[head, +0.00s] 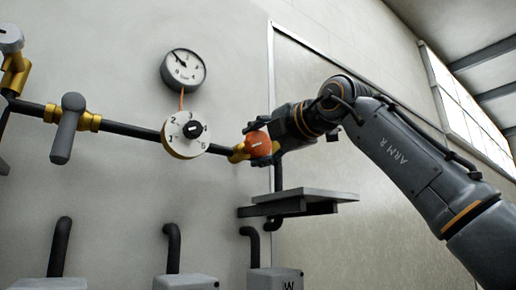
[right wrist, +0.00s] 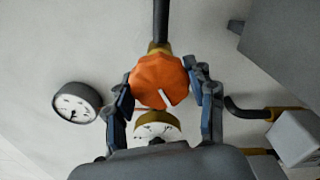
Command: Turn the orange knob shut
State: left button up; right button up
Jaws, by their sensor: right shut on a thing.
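The orange knob (head: 258,144) sits on a brass fitting at the right end of the dark pipe in the head view. It has a pale mark on its face. My right gripper (head: 262,140) reaches it from the right and is shut on it. In the right wrist view the orange knob (right wrist: 158,82) lies between the two fingers of my right gripper (right wrist: 163,88), one on each side. Its pale mark points to the lower right there. My left gripper is not in view.
A numbered white dial (head: 186,134) with a black hub sits left of the knob. A round gauge (head: 183,69) hangs above it. A grey lever handle (head: 69,128) is farther left. A grey shelf (head: 298,199) juts out below my right gripper. Grey boxes (head: 274,278) line the bottom.

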jog(key=m+b, duration=0.1)
jog(key=m, duration=0.4)
jog(key=shift+m, duration=0.4)
dwell(0.3)
jog(key=o, duration=1.2)
jog(key=shift+s+d+r, duration=0.1)
jog(key=shift+s+d, duration=0.25)
jog(key=shift+s, duration=0.1)
jog(key=v, duration=1.1)
jog(key=shift+w+a, duration=0.1)
